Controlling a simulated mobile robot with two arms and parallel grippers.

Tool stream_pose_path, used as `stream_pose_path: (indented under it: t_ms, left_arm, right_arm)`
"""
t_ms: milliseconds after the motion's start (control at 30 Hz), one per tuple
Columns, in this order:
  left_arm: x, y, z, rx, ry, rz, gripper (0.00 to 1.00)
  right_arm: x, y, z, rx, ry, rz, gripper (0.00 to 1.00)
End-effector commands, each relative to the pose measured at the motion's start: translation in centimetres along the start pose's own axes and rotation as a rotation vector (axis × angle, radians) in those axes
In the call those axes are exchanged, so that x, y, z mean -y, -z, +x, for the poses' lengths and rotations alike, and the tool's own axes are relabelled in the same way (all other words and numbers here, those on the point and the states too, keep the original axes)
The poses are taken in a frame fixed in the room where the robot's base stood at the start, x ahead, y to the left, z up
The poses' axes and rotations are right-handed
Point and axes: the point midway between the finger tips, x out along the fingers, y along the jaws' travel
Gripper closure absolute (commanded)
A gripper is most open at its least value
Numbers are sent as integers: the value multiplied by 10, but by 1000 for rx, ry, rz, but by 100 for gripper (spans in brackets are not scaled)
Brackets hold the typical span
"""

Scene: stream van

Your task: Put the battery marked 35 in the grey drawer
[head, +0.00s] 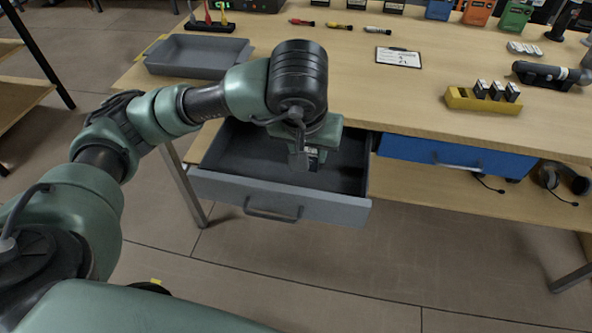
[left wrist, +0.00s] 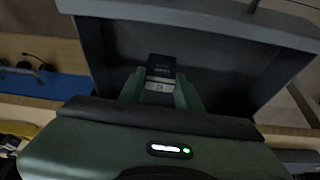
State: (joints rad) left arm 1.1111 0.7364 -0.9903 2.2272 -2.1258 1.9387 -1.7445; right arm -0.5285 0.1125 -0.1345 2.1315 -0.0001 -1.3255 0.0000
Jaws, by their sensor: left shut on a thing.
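The grey drawer (head: 225,190) is pulled open under the bench top, and its inside looks empty apart from what my gripper holds. My left gripper (head: 306,160) points down inside the drawer's outline, towards its right half. It is shut on a small dark battery with a white label (left wrist: 160,72), seen between the fingers in the left wrist view. The label's mark is upside down there and looks like 35. The drawer's dark inside (left wrist: 215,65) lies behind the battery. I cannot tell whether the battery touches the drawer floor. My right gripper is not in view.
A blue drawer (head: 440,155) is shut to the right. A yellow holder (head: 460,99) with several batteries stands on the bench top (head: 350,95). A grey tray (head: 190,66), a label card (head: 398,57), screwdrivers and a dark cylindrical tool (head: 545,75) also lie there.

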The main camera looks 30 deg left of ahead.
Motion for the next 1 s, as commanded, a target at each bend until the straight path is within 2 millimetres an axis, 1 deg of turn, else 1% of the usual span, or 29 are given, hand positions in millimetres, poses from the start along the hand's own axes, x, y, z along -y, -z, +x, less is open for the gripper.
stream_pose_path:
  t_ms: [33, 100, 233, 367, 467, 800, 900, 1000]
  left_arm:
    - [-2, -10, 24, -2, 1, -9, 100]
    - [-2, -14, 35, -3, 7, -21, 100]
    - [-3, -19, 47, -3, 12, -37, 100]
    - [0, -18, 51, -2, 17, -46, 100]
    - [13, -9, 54, -1, 20, -52, 100]
    - [83, 42, 76, -1, 20, -51, 100]
    - [96, 53, 80, -1, 18, -49, 100]
    - [104, 59, 83, -1, 17, -45, 100]
  right_arm:
    - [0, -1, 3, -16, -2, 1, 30]
    - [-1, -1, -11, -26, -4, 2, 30]
    - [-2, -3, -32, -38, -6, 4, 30]
    - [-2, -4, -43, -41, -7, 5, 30]
    - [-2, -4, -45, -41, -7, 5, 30]
    - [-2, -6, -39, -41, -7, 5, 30]
    - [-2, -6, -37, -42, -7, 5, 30]
    - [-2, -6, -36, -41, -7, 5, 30]
